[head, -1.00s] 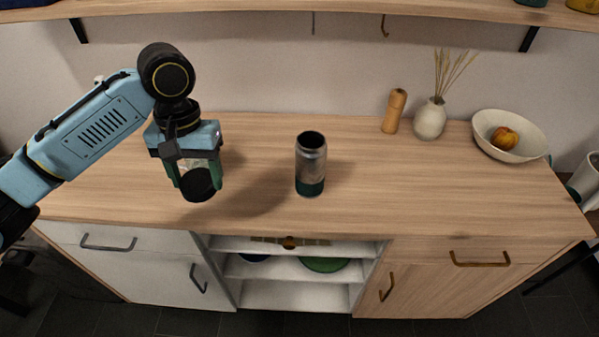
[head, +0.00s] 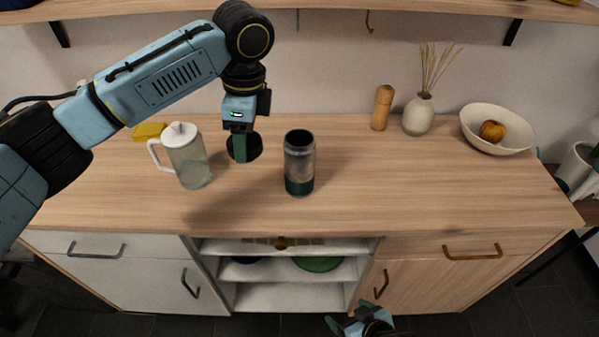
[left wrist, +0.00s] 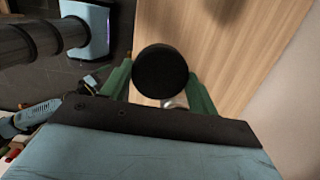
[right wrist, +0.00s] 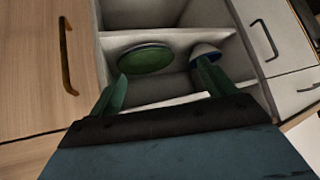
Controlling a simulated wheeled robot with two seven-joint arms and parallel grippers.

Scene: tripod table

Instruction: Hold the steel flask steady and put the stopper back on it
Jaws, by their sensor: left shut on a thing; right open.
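The steel flask (head: 299,163), silver with a dark green base and a dark open mouth, stands upright on the wooden counter. My left gripper (head: 240,150) is left of the flask and apart from it, shut on the round black stopper (head: 247,147). In the left wrist view the stopper (left wrist: 160,72) sits between the green fingers and hides what is behind it. My right gripper (head: 347,324) is low at the bottom edge of the head view, in front of the cabinet. In the right wrist view its fingers (right wrist: 163,84) are apart with nothing between them.
A glass jug (head: 188,160) with a white lid stands left of my left gripper, a yellow thing (head: 149,131) behind it. A wooden mill (head: 382,108), a vase (head: 417,117) and a fruit bowl (head: 498,130) stand back right. The counter (head: 400,180) right of the flask is clear.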

